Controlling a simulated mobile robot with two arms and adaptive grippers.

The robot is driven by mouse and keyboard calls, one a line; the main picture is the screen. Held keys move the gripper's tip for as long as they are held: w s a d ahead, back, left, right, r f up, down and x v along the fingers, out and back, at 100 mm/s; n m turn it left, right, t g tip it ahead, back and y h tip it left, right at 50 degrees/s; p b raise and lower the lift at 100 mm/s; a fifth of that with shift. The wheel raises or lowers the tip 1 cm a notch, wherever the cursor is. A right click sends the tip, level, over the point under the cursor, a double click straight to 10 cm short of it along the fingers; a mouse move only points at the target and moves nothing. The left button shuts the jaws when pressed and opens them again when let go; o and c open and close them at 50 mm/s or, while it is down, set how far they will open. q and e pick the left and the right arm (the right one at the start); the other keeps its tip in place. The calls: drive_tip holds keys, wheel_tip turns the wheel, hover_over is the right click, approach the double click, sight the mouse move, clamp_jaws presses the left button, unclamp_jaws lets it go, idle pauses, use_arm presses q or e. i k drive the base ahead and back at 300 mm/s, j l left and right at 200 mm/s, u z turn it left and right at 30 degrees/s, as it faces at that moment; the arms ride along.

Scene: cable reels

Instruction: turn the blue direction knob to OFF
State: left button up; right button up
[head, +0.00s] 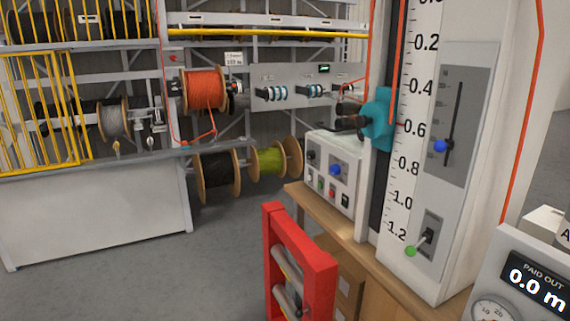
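A blue round knob (335,170) sits on the front of a pale grey control box (322,206). The box also carries a black knob (312,155) and small green, red and black controls below. I cannot read the labels or tell which way the blue knob points. A second blue round handle (440,146) is on a vertical slot in the tall white scale column (404,235). Neither of my grippers is in view.
The box stands on a wooden bench (365,258). A red frame with rollers (318,262) stands in front of it. A teal unit with dark parts (377,118) juts out above. A "PAID OUT 0.0 m" display (537,285) is lower right. Open floor (150,275) lies left.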

sight(335, 169)
drive_tip(key=i+j+u, duration=0.4)
drive_tip(key=i, duration=0.4)
drive_tip(key=i+u, duration=0.45)
drive_tip(key=i, duration=0.35)
drive_tip(key=i+z, duration=0.4)
drive_tip(key=i+j+z, duration=0.25)
drive_tip(key=i+z, duration=0.2)
drive_tip(key=i+j+z, duration=0.4)
drive_tip(key=k+l, duration=0.05)
drive_tip(key=l, duration=0.05)
